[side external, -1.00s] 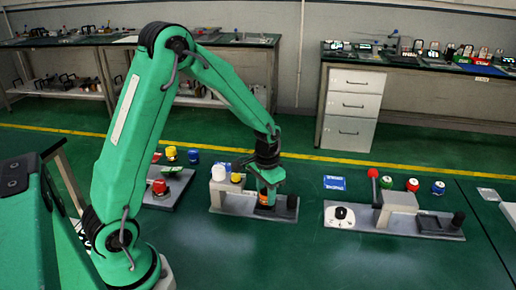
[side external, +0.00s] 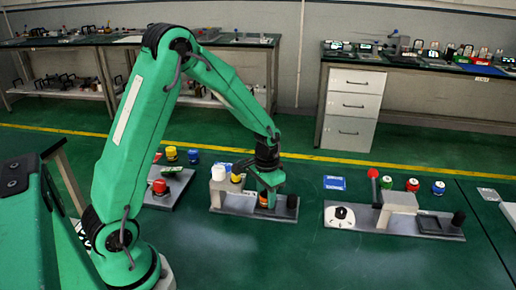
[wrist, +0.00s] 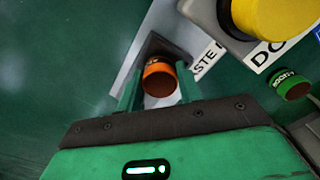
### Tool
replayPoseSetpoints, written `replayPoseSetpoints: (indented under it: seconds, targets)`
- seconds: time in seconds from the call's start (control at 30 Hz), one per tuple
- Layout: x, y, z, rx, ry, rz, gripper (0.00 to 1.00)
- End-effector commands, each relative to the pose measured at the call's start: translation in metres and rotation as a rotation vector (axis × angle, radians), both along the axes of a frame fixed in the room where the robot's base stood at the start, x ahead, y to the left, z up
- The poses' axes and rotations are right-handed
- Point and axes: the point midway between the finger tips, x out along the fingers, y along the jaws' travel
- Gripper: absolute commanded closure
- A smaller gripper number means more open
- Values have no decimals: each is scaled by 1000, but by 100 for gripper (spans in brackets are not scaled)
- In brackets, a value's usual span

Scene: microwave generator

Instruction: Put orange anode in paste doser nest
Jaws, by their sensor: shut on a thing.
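The orange anode (wrist: 158,77) is a short orange cylinder with a dark brown end. It also shows in the side view (side external: 264,200). My gripper (side external: 266,197) is shut on it, one green finger on each side in the wrist view (wrist: 158,88). The paste doser (side external: 230,201) has a grey base plate, a white-topped post and a yellow knob (wrist: 278,14). The anode is over the right part of this plate, beside the post. The nest is largely hidden by the anode and fingers; I cannot tell whether the anode touches it.
A green cylinder (wrist: 292,86) lies to the right in the wrist view. Another station (side external: 395,222) with a red-knobbed lever stands to the right, with green, red and blue pieces behind it. A station with a red button (side external: 160,187) is at left. The front floor area is clear.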

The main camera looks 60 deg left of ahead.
Motion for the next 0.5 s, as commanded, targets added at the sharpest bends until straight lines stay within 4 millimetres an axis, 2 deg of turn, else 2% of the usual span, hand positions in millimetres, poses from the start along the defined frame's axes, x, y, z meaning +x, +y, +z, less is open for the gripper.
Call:
replayPoseSetpoints:
  seconds: [0.5]
  targets:
    - [0,0,-9,0,0,0,94]
